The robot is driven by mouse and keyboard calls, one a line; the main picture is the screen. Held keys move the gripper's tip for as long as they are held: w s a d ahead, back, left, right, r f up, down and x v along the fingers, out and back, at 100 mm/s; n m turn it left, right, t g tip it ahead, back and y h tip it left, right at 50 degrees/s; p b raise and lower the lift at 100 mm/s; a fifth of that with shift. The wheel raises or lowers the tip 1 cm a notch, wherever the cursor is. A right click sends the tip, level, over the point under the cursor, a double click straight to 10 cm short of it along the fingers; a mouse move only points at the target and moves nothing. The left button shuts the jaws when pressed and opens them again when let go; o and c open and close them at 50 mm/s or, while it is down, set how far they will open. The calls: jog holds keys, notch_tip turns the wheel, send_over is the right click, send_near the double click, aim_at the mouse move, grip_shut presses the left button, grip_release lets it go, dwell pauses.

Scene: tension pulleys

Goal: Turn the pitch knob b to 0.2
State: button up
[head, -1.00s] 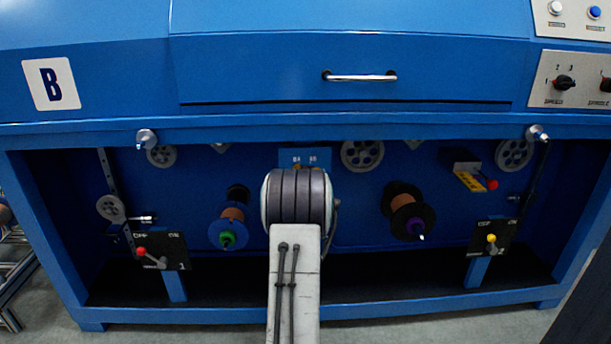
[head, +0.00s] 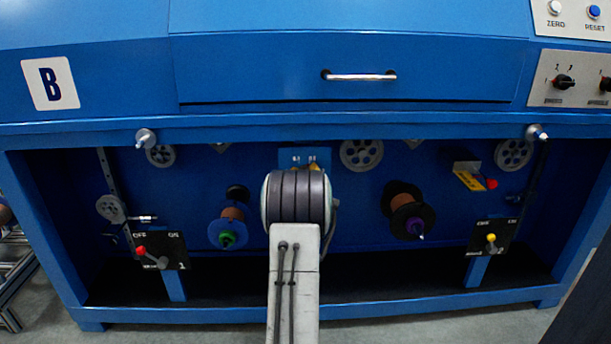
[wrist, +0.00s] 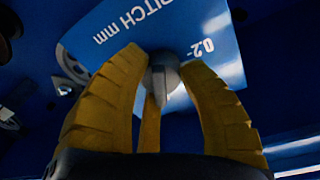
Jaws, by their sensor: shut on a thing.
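In the wrist view, the pitch knob (wrist: 164,73) is a small grey knob on a light blue label plate (wrist: 225,47). The plate reads "PITCH MM" and "0.2" and appears rotated in this view. My gripper (wrist: 165,75) has yellow fingers, and they are shut on the knob from both sides. The knob's grey pointer shows between the fingers. In the head view, my arm covers the knob, and only part of the blue plate (head: 291,157) shows above the arm's dark joint. A sliver of yellow finger shows there too.
A copper spool with a green hub (head: 227,240) is left of my arm, and one with a purple hub (head: 414,226) is right. A blue drawer (head: 340,90) is above.

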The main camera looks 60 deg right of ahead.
jog(key=shift+w+r+n, duration=0.15)
jog(key=shift+r+n, duration=0.1)
jog(key=shift+n, duration=1.05)
jog(key=shift+t, duration=0.3)
jog(key=o, duration=1.2)
jog(key=shift+w+a+f, duration=0.1)
jog(key=shift+f, duration=0.1)
jog(key=shift+a, duration=0.1)
jog(key=shift+v, duration=5.9)
